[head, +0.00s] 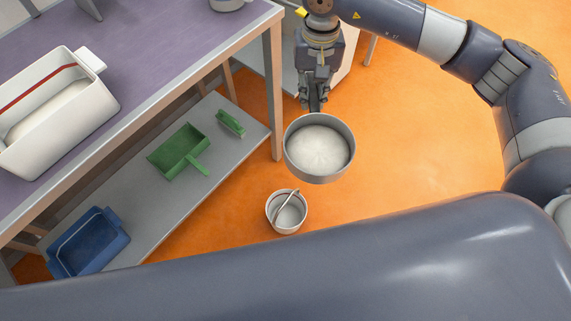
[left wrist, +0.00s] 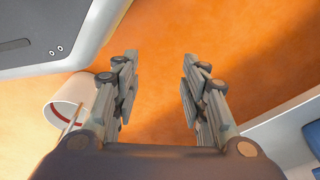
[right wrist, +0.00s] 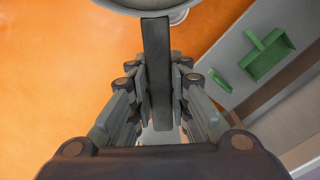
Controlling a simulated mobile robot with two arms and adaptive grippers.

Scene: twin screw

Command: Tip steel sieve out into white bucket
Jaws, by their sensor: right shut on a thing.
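The steel sieve (head: 290,160) is a round pan with white powder in it, held roughly level in the air. My right gripper (head: 317,103) is shut on its dark handle (right wrist: 157,65); the sieve's edge (right wrist: 150,5) shows at the top of the right wrist view. The white bucket (head: 287,223) stands lower, on the orange floor, in front of and slightly left of the sieve in the head view. Its handle lies across its mouth. The bucket also shows at the left of the left wrist view (left wrist: 72,93). My left gripper (left wrist: 158,70) is open and empty, and hidden in the head view.
A purple-topped table (head: 150,70) stands at the left with a white bin (head: 95,110) on it. Its lower shelf (head: 150,215) holds a green dustpan (head: 178,152), a green brush (head: 231,123) and a blue tray (head: 88,241). The orange floor right of the sieve is clear.

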